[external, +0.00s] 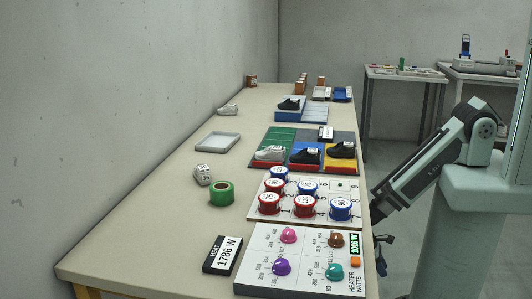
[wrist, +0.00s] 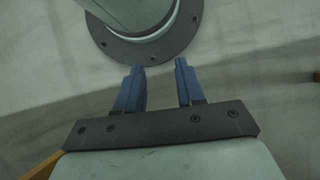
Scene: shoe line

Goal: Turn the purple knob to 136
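The purple knob (external: 281,267) is at the front left of a white panel (external: 262,243) at the near end of the table. Printed numbers ring it, too small to read surely. A pink knob (external: 288,235), a brown knob (external: 336,240) and a teal knob (external: 334,271) share the panel. A green display (external: 355,244) on the panel seems to read in watts. My gripper (external: 382,240) hangs beside the table's right edge, apart from the panel. In the wrist view my gripper (wrist: 160,85) has its two blue fingers spread with nothing between them.
A black sign (external: 222,254) reading "HEAT 1786 W" lies left of the panel. Behind it are a green tape roll (external: 221,193), a board (external: 262,206) with red and blue round pieces, and shoes on coloured mats (external: 282,137). The table's left side is mostly clear.

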